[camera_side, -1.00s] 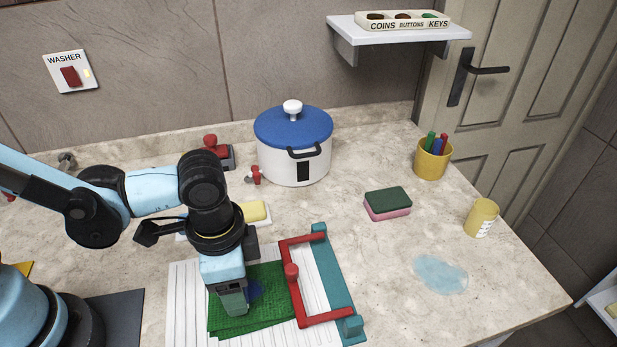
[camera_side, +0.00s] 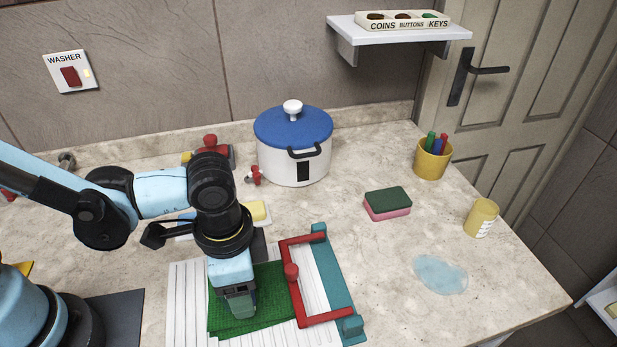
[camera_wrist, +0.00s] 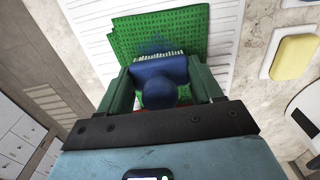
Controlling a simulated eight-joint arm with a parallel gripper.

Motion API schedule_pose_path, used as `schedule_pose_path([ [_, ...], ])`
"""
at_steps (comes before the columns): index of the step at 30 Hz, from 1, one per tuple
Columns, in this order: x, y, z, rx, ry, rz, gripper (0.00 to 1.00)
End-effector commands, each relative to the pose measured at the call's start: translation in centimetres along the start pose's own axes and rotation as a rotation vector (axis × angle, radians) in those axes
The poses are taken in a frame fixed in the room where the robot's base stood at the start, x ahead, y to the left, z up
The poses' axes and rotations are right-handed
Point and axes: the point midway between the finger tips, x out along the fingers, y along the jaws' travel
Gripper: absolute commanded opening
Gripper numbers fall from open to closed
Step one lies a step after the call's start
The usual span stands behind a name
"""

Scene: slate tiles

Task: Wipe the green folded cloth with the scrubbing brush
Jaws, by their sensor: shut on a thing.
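The green folded cloth (camera_side: 266,296) lies on a white ribbed board, and it also fills the top of the wrist view (camera_wrist: 190,28). My gripper (camera_side: 241,303) points down over the cloth's left part. In the wrist view its two green fingers (camera_wrist: 163,88) are shut on the blue scrubbing brush (camera_wrist: 160,70), with a rounded blue knob toward me. Pale bristles show at the brush's far edge, right at the cloth. Whether they press on it I cannot tell. In the side view the brush is hidden by my gripper.
The white ribbed board (camera_side: 187,290) has a red frame handle (camera_side: 325,317) and teal bar (camera_side: 335,275) on its right. Behind stand a white pot with blue lid (camera_side: 294,155) and a yellow block (camera_side: 258,211). A sponge (camera_side: 387,203) and a blue puddle (camera_side: 440,274) lie to the right.

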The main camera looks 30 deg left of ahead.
Motion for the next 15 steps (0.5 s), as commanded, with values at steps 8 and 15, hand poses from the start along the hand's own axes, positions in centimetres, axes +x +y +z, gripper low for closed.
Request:
schedule_pose_path([
  [8, 0.0, 0.0, 2.6, -0.001, -0.001, 0.0, 0.37],
  [15, 0.1, 0.0, 2.8, 0.0, -0.001, 0.0, 0.37],
])
